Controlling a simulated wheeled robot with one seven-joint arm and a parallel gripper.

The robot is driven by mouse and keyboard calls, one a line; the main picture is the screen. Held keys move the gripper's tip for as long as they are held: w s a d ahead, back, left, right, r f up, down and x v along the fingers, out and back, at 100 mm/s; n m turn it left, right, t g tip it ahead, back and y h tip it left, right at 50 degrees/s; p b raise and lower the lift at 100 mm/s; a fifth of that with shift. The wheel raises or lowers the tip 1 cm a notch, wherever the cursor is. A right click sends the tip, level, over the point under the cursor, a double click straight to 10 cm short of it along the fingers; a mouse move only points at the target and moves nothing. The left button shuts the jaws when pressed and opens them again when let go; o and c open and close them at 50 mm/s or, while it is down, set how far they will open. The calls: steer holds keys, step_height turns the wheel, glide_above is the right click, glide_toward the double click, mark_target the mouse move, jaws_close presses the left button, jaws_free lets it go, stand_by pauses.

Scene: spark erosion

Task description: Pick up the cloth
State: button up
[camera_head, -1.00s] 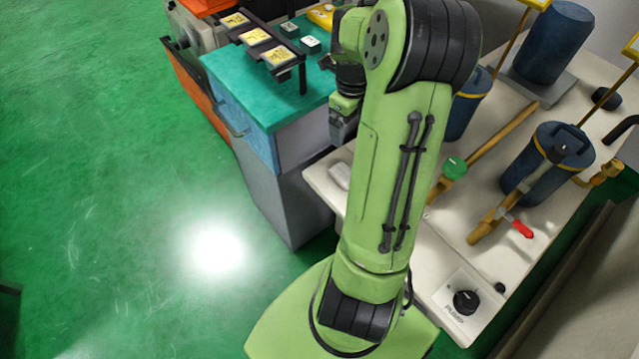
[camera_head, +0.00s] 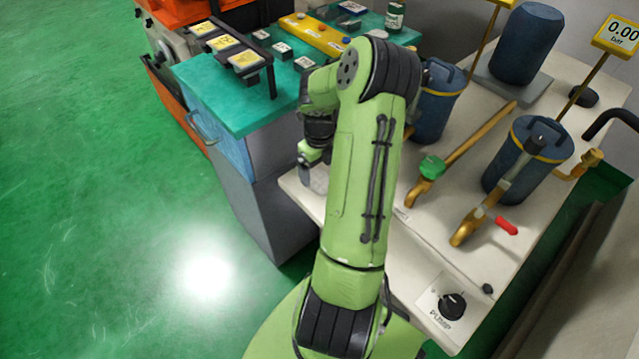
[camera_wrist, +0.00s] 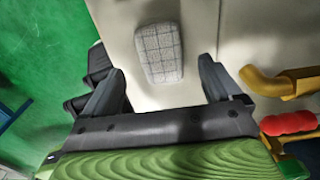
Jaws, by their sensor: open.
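The cloth (camera_wrist: 159,53) is a folded grey checked pad lying flat on the pale bench top, near its left edge. In the wrist view it sits ahead of my gripper (camera_wrist: 162,75), centred between the two fingers, with its near end about level with the fingertips. The fingers are apart and empty, and neither touches the cloth. In the head view my gripper (camera_head: 308,166) hangs low over the left corner of the bench, and the cloth (camera_head: 319,179) is partly hidden behind it and my arm.
The bench (camera_head: 405,265) carries brass pipes, a green-handled valve (camera_head: 431,167), a red-handled valve (camera_head: 506,226), blue canisters (camera_head: 515,170) and a pump knob (camera_head: 452,306). A teal cabinet (camera_head: 225,100) stands to the left. Green floor at left is clear.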

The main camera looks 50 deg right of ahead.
mark_target(320, 178)
step_height(320, 178, down, 4)
steer(key=shift+d+r+b, duration=0.1)
steer(key=shift+b, duration=0.5)
steer(key=shift+r, duration=0.1)
steer(key=shift+c, duration=0.6)
steer(key=c, duration=1.1)
step_height(320, 178, up, 10)
steer(key=p, duration=0.3)
steer(key=shift+p, duration=0.35)
